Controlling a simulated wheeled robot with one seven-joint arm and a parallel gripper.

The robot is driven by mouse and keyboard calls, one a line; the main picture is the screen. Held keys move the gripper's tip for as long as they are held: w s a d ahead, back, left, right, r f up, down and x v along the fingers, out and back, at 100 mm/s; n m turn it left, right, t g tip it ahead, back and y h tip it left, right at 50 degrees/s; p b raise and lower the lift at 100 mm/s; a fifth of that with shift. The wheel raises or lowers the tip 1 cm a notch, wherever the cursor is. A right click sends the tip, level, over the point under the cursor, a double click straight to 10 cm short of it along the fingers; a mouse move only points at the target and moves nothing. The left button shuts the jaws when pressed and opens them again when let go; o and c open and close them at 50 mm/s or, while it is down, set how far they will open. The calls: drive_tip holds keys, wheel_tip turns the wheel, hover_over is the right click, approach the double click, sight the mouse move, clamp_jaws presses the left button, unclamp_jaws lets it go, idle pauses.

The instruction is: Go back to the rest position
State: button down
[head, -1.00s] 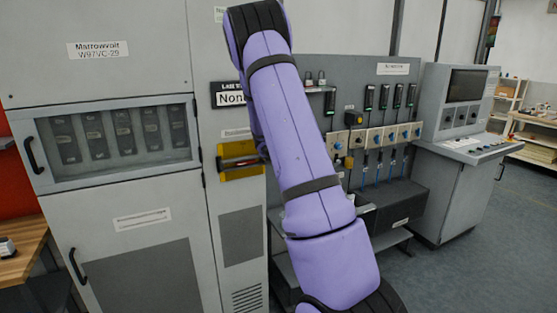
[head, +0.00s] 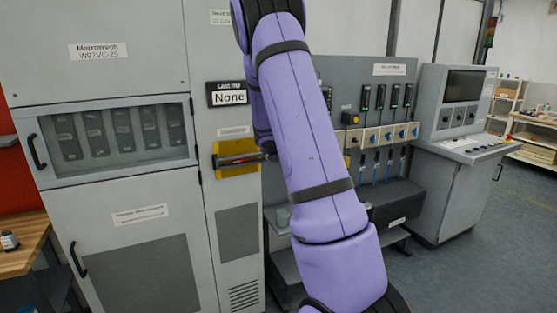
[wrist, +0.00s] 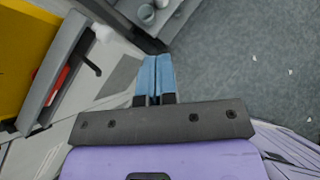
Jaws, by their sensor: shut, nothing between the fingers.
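My purple arm crosses the middle of the head view, in front of a grey cabinet and a rack. My gripper (wrist: 157,78) shows in the wrist view, with its two blue fingers together and nothing between them. Its fingers are hidden in the head view behind my arm. The wrist view shows floor beyond the fingertips. A yellow panel with a dark slot and red part (head: 237,160) is on the cabinet front, left of my arm; its yellow part (wrist: 20,50) also fills the wrist view's upper left, apart from my fingers.
A grey cabinet (head: 120,255) with a windowed door stands at left. A sign reading "None" (head: 229,97) is above the yellow panel. A grey console (head: 455,190) stands at right, with open floor (head: 480,260) before it. Cups (wrist: 147,13) sit on a shelf.

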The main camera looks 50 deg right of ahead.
drive_tip(key=shift+s+a+r, duration=0.3)
drive_tip(key=shift+s+r, duration=0.35)
drive_tip(key=shift+s+a+r, duration=0.25)
drive_tip(key=shift+s+r, duration=0.35)
drive_tip(key=shift+s+a+r, duration=0.3)
drive_tip(key=shift+s+r, duration=0.35)
